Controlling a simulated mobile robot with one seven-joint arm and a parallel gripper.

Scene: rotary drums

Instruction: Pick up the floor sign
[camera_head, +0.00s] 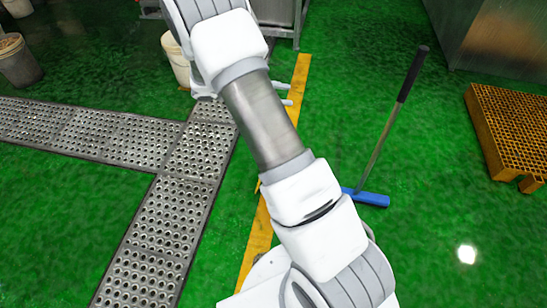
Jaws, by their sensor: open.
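No floor sign can be made out in this view; my arm covers part of the middle of the floor. My gripper (288,94) shows at the upper middle, partly behind my arm. Its two pale fingers point right and stand apart, with nothing seen between them. It is over the green floor beside the yellow floor stripe (301,75).
Perforated metal drain covers (150,245) run along the left. A blue-headed floor squeegee (371,198) stands right of my arm, its handle leaning up right. A yellow grate platform (515,120) is at right. Green floor is open at lower right.

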